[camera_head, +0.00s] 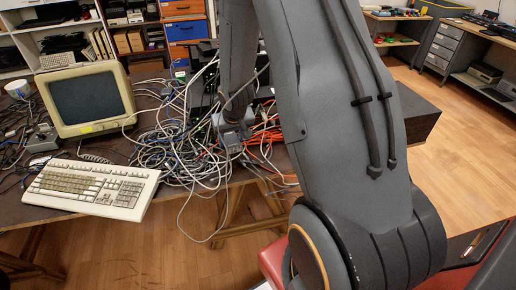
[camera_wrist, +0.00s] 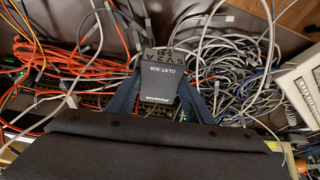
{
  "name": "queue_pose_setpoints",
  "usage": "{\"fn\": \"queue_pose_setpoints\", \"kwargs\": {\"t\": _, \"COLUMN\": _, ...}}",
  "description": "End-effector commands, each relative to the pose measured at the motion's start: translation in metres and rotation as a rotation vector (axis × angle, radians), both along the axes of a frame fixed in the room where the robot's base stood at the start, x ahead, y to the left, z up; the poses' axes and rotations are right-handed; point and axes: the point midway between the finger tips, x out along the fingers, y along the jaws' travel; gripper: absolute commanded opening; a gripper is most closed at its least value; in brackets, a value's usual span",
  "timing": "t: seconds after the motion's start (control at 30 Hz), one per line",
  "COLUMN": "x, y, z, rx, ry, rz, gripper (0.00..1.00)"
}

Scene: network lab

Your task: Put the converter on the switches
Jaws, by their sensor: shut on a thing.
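The converter (camera_wrist: 158,88) is a small dark grey box with white lettering, seen in the wrist view between the two blue-grey fingers of my gripper (camera_wrist: 160,98). My gripper is shut on it. In the head view my gripper (camera_head: 236,112) points down over the cable heap on the table, and the converter shows as a grey block (camera_head: 229,134) at its tip. The switches are mostly hidden under cables; a row of ports (camera_wrist: 97,101) shows in the wrist view beside the gripper. I cannot tell whether the converter touches anything below it.
Tangled grey cables (camera_head: 172,147) and orange cables (camera_head: 262,137) cover the table around my gripper. An old beige monitor (camera_head: 88,99) and a keyboard (camera_head: 92,188) stand to the left. Shelves with blue and orange drawers (camera_head: 184,30) are behind. The wooden floor at right is clear.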

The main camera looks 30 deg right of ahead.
Motion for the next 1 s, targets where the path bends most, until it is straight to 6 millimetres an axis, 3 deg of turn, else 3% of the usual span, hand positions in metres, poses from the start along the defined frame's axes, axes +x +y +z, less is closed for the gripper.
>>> {"fn": "queue_pose_setpoints", "kwargs": {"t": 0.1, "x": 0.009, "y": -0.039, "z": 0.016, "rx": -0.005, "ry": 0.001, "rz": -0.057, "gripper": 0.17}}
{"fn": "queue_pose_setpoints", "kwargs": {"t": 0.3, "x": 0.016, "y": -0.074, "z": 0.023, "rx": -0.013, "ry": 0.002, "rz": -0.110, "gripper": 0.17}}
{"fn": "queue_pose_setpoints", "kwargs": {"t": 0.47, "x": 0.018, "y": -0.078, "z": 0.016, "rx": -0.014, "ry": 0.001, "rz": -0.115, "gripper": 0.17}}
{"fn": "queue_pose_setpoints", "kwargs": {"t": 1.0, "x": 0.019, "y": -0.077, "z": -0.037, "rx": -0.013, "ry": 0.002, "rz": -0.115, "gripper": 0.17}}
